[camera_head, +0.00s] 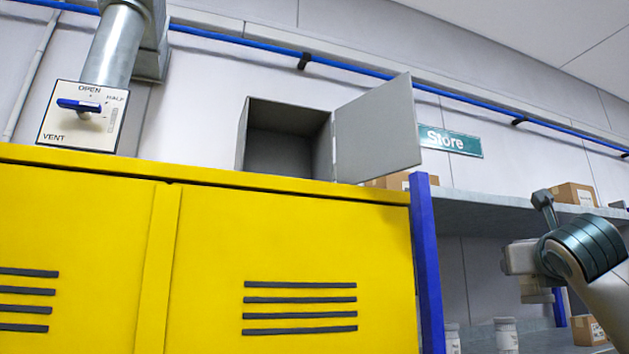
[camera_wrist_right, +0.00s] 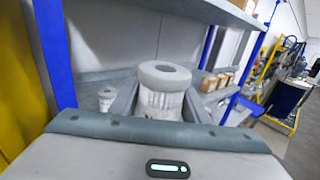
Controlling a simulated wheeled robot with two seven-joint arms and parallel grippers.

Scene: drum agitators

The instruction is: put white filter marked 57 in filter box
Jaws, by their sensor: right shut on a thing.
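My right gripper (camera_wrist_right: 160,108) is shut on a white filter (camera_wrist_right: 163,90) in the right wrist view. The filter is a white cylinder with a thick ring-shaped top and a hole in it. Its printed marking is too small to read. In the head view my right arm comes in at the right edge. A grey box (camera_head: 240,140) stands on top of the yellow cabinet, with its door (camera_head: 376,132) swung open to the right and its inside dark and empty-looking. No label shows on it. My left gripper is not in view.
The yellow cabinet (camera_head: 290,245) fills the lower left, with a blue post (camera_head: 427,265) at its right edge. Other white cylinders (camera_head: 506,336) stand on the lower shelf. Cardboard boxes (camera_head: 574,194) sit on the upper shelf (camera_head: 485,203). A vent panel (camera_head: 75,128) is at left.

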